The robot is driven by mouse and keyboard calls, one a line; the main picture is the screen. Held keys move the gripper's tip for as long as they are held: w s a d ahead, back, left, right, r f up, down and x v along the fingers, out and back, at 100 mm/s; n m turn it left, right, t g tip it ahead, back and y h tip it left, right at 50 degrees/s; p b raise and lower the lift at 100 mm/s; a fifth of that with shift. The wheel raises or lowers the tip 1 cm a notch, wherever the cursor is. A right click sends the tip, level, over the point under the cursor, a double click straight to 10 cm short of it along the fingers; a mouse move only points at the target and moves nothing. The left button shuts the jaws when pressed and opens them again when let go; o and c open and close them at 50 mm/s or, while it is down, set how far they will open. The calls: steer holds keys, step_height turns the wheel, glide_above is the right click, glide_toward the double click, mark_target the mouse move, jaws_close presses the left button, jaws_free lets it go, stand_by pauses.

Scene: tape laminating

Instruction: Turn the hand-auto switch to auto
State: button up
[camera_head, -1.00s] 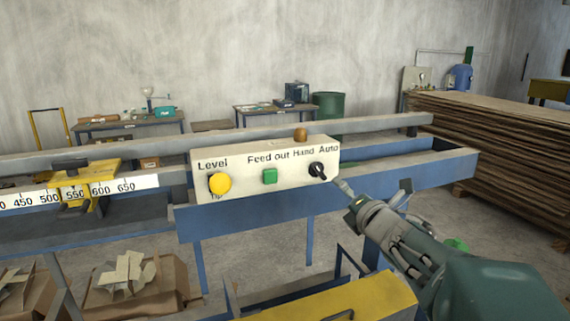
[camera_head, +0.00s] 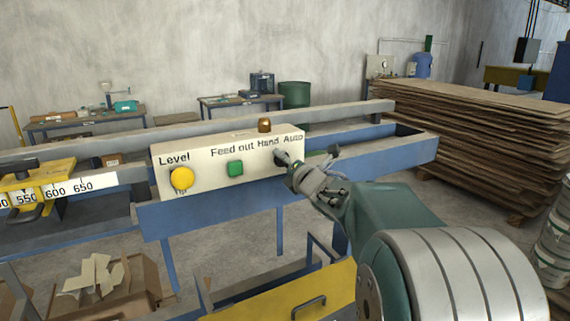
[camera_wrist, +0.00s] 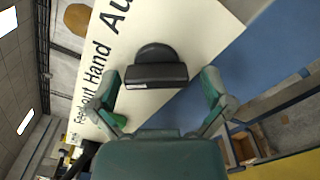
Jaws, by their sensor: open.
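The hand-auto switch is a black rotary knob (camera_wrist: 156,74) on the cream control panel (camera_head: 208,168), below the words "Hand" and "Auto". My gripper (camera_wrist: 162,96) is open in the wrist view, with one finger on each side of the knob and gaps between them and it. In the head view my gripper (camera_head: 290,160) is at the panel's right end and covers most of the knob. Whether a fingertip touches the panel I cannot tell.
The panel also carries a yellow button (camera_head: 182,178), a green button (camera_head: 235,168) and a brown knob (camera_head: 264,125) on top. A blue beam (camera_head: 400,158) runs behind to the right. A yellow cover with a handle (camera_head: 285,300) lies below.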

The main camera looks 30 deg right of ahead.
steer(key=shift+a, duration=0.2)
steer(key=c, duration=1)
steer(key=shift+c, duration=0.2)
